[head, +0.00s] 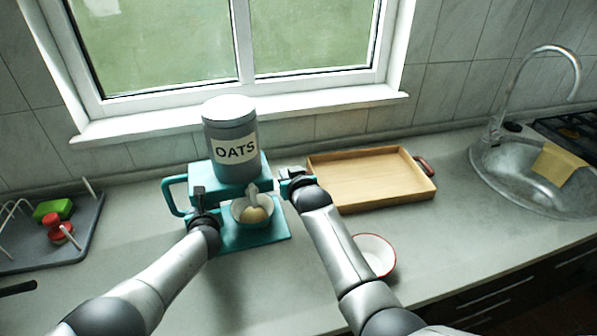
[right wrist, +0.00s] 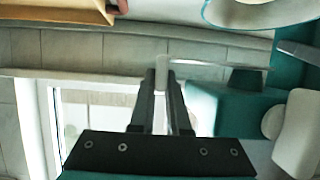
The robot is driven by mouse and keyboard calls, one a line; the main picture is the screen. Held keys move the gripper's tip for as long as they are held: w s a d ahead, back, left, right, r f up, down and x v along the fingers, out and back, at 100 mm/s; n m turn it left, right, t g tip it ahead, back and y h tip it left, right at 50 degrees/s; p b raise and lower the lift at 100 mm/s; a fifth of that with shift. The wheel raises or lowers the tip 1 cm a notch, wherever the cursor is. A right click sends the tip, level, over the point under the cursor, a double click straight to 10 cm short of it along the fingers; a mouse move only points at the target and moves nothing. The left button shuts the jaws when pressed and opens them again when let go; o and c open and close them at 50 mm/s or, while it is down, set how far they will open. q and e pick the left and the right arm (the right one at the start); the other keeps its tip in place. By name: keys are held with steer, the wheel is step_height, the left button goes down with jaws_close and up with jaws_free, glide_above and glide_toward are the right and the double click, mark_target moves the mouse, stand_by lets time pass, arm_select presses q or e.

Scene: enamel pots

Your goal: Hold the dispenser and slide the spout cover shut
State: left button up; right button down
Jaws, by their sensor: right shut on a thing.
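The dispenser has a teal stand (head: 262,236), a grey jar (head: 233,166) labelled OATS with a white lid, and a teal handle on its left. A pale spout (head: 253,190) points down over a bowl (head: 237,216) with pale oats in it. My right gripper (head: 290,178) is at the dispenser's right side. In the right wrist view its fingers (right wrist: 161,75) are closed on a thin pale bar, seemingly the spout cover's tab (right wrist: 205,66). My left gripper (head: 201,197) is at the stand's left front, by the handle; its fingertips are too small to read. The cover's exact position is unclear.
A wooden tray (head: 365,201) with a red handle lies right of the dispenser. A red-rimmed white bowl (head: 377,252) stands beside my right forearm. The sink (head: 520,195) is far right, a dish rack (head: 75,245) far left. The window sill is behind.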

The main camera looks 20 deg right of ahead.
steer(key=shift+a, duration=0.45)
steer(key=c, duration=0.9)
jaws_free()
steer(key=shift+s, duration=0.15)
steer(key=shift+v, duration=5.9)
steer(key=shift+r, duration=0.1)
arm_select(q)
steer(key=o, duration=1.3)
steer(key=shift+o, duration=0.2)
steer(key=shift+s, duration=0.1)
